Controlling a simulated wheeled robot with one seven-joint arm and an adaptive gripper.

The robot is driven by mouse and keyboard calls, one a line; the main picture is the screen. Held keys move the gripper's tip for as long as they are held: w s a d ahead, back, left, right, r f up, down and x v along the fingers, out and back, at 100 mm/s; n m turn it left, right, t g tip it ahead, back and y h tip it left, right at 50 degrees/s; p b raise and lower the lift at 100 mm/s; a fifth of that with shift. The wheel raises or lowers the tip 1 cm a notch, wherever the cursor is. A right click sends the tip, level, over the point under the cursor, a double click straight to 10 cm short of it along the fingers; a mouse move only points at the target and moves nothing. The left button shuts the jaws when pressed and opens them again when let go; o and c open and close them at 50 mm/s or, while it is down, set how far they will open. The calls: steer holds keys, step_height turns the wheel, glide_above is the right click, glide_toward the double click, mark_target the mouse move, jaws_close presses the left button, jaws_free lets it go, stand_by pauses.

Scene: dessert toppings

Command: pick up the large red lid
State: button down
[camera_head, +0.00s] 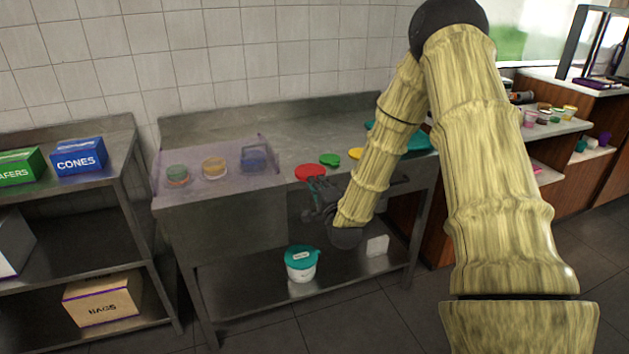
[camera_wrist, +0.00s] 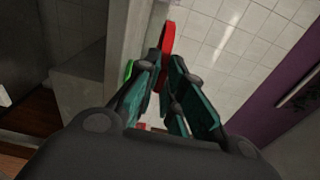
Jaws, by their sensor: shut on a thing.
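The large red lid (camera_head: 309,171) is at the front edge of the steel counter in the head view. In the wrist view the red lid (camera_wrist: 167,38) shows nearly edge-on and reaches out beyond the fingertips. My gripper (camera_head: 316,186) is at the front of the counter, its fingers at the lid's near edge. In the wrist view my gripper (camera_wrist: 170,70) has its teal fingers shut on the lid. Part of the lid is hidden between the fingers. I cannot tell whether the lid rests on the counter or is just off it.
A smaller green lid (camera_head: 330,160) and a yellow lid (camera_head: 356,154) lie to the right on the counter (camera_head: 290,150). A clear case with several toppings (camera_head: 214,169) stands at left. A white tub with teal lid (camera_head: 301,265) is on the lower shelf.

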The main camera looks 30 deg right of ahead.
steer(key=shift+s+a+r+p, duration=0.2)
steer(key=shift+s+r, duration=0.1)
steer(key=shift+s, duration=0.4)
steer(key=shift+s+a+r+p, duration=0.15)
steer(key=shift+s+a+r, duration=0.1)
steer(key=shift+s, duration=0.45)
steer(key=shift+s+a+r+p, duration=0.15)
steer(key=shift+s+r, duration=0.15)
steer(key=shift+s, duration=0.4)
